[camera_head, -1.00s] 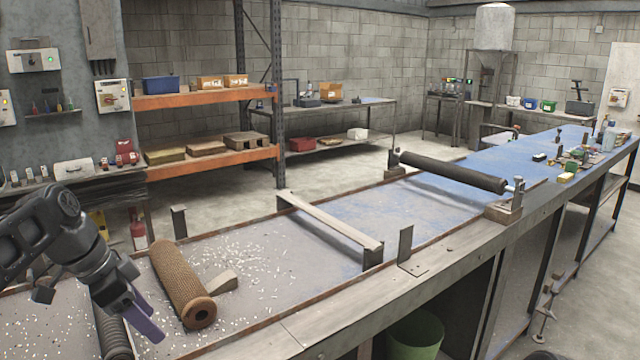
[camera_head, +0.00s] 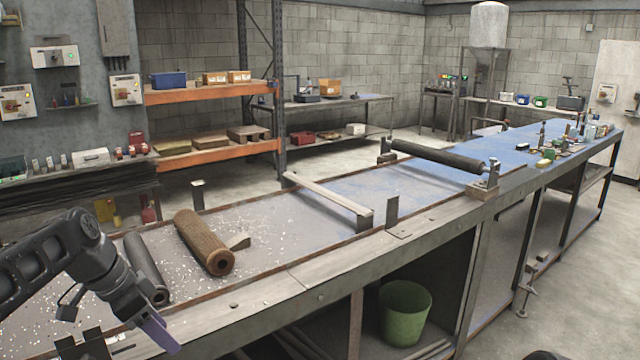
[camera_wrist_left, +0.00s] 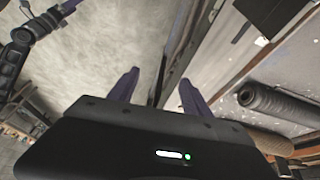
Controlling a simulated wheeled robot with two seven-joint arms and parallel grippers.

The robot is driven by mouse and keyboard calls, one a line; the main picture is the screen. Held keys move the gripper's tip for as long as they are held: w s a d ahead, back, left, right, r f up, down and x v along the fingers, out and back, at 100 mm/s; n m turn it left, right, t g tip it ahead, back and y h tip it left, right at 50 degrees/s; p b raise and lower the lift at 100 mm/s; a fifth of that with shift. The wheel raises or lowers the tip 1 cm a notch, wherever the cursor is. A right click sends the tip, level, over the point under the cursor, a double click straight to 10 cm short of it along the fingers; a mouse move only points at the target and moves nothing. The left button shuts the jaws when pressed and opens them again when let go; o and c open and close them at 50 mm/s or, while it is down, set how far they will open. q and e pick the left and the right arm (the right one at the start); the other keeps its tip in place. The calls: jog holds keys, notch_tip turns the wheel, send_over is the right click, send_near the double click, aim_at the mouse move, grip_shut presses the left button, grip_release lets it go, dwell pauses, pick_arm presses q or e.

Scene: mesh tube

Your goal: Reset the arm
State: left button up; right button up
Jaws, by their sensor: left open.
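My left gripper (camera_head: 158,332) hangs at the near edge of the bench, its purple fingers pointing down and right. In the left wrist view its two fingers (camera_wrist_left: 158,92) are apart with nothing between them. A brown mesh tube (camera_head: 203,242) lies on the bench beyond it, apart from the gripper; its end also shows in the wrist view (camera_wrist_left: 270,143). A dark tube (camera_head: 146,268) lies left of the mesh tube. Another black arm with purple finger parts, seemingly my right gripper (camera_wrist_left: 48,16), is partly cut off in the wrist view; its opening is unclear.
The long bench (camera_head: 272,303) has a raised metal edge and white chips scattered on top. A crossbar (camera_head: 325,195) and a black roller (camera_head: 437,155) span it farther along. A wedge block (camera_head: 238,242) touches or nearly touches the mesh tube. A green bin (camera_head: 404,312) stands beneath.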

pick_arm(q)
jog(key=s+d+f+n, duration=0.15)
jog(key=d+f, duration=0.25)
jog(key=f, duration=0.6)
jog(key=s+d+f+n+g, duration=0.1)
jog(key=d+f+n, duration=0.1)
jog(key=d+f, duration=0.5)
jog(key=s+d+f+n, duration=0.1)
jog(key=d+f+n, duration=0.1)
jog(key=f, duration=1)
jog(key=s+d+f+n, duration=0.3)
jog(key=s+f, duration=0.4)
jog(key=s, duration=0.4)
jog(key=s+d+f+n+g, duration=0.1)
jog(key=s+d+f+n, duration=0.2)
jog(key=s+d+f, duration=0.2)
jog(key=s+f, duration=0.3)
jog(key=s, duration=0.3)
jog(key=shift+s+d, duration=0.25)
jog(key=shift+s, duration=0.15)
